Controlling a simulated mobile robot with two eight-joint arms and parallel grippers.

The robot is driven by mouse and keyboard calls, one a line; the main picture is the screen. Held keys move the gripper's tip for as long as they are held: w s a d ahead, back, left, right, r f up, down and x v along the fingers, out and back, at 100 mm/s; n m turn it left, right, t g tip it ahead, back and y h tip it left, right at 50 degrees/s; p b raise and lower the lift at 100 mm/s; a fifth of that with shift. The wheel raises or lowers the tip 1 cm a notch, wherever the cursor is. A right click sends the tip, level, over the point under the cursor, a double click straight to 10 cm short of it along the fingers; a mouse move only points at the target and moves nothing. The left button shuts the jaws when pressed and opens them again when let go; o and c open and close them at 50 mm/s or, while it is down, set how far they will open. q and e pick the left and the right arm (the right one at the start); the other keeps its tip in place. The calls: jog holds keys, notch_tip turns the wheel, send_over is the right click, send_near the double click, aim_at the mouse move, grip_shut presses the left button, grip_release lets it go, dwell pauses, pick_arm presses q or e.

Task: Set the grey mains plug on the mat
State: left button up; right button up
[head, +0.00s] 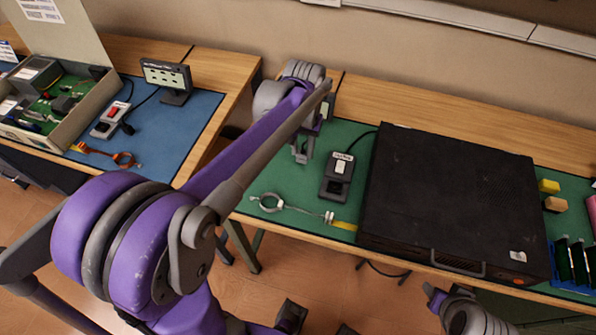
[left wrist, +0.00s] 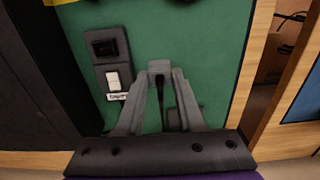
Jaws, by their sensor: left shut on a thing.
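My left gripper (head: 302,153) hangs over the green mat (head: 262,182), left of the black socket box. In the left wrist view its fingertips are shut on a small grey plug (left wrist: 160,67), with a dark cord running back between the fingers. The green mat (left wrist: 205,45) lies behind the plug; whether the plug touches it I cannot tell. In the head view the plug is too small to make out. My right gripper (head: 436,295) shows only partly at the lower edge, its fingers unclear.
The socket box (head: 338,177) with a white switch stands beside the gripper; it also shows in the left wrist view (left wrist: 110,62). A large black case (head: 450,195) fills the mat's right part. A ring-ended strap (head: 285,205) lies at the front. A blue mat (head: 185,125) lies left.

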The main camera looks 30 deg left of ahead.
aim_at(303, 152)
pick_arm(q)
notch_tip(303, 152, down, 4)
jog(key=shift+d+f, duration=0.1)
jog(key=shift+f, duration=0.1)
jog(key=shift+f+b, duration=0.3)
jog(key=shift+f, duration=1.75)
jog(key=shift+f, duration=0.2)
jog(key=o, duration=1)
jog(key=shift+r, duration=0.1)
